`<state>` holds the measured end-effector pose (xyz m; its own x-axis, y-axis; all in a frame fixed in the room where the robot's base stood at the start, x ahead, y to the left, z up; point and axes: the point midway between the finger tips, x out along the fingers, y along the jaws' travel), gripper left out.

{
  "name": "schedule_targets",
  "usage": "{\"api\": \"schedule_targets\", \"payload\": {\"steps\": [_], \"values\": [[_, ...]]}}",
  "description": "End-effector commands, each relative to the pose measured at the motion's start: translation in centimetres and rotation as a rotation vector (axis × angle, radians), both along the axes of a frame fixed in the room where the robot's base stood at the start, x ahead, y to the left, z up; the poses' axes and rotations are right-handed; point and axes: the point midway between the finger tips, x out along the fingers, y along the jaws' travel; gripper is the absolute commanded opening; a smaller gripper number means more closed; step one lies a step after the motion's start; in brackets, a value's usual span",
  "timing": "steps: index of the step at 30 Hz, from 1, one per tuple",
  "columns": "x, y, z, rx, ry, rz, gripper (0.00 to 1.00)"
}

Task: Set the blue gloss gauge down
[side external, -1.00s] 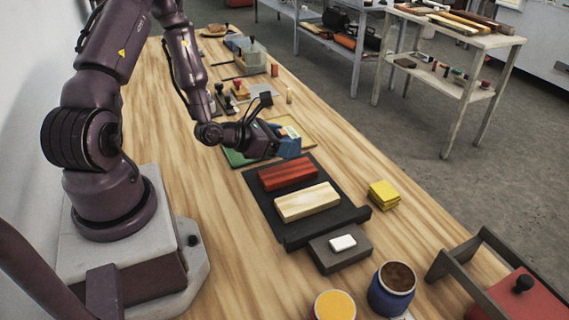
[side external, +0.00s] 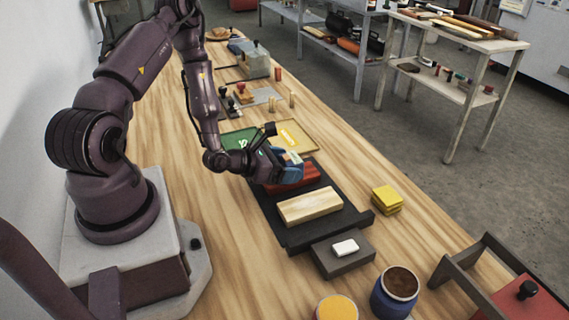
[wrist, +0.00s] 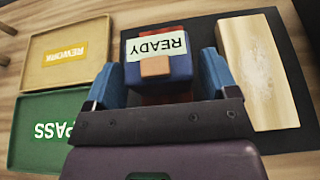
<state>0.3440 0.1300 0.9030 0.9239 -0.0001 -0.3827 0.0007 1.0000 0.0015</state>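The blue gloss gauge (wrist: 182,68) is a small blue block with a pale READY label and an orange-tan patch. In the side view my gripper (side external: 284,168) is over the red block (side external: 310,176) on the dark mat, with the gauge's pale label (side external: 293,157) showing between the fingers. The red block also shows beneath the gauge in the wrist view. Any gap between gauge and red block is hidden.
A pale wood block (side external: 309,206) lies beside the red one on the dark mat (side external: 300,238). The green PASS tray (wrist: 50,131) and the tan REWORK tray (wrist: 66,85) lie close by. Yellow pads (side external: 387,198), a grey block with a white piece (side external: 343,257) and a blue jar (side external: 396,291) stand nearby.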

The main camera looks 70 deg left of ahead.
Motion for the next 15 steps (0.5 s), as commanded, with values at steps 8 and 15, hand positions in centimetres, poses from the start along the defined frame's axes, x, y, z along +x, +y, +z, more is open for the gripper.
{"api": "schedule_targets", "payload": {"steps": [8, 15], "values": [[0.0, 0.0, 0.0, 0.000, 0.001, 0.000, 0.87], [-2.0, 0.1, 1.1, -0.002, 0.003, 0.005, 0.87]]}}
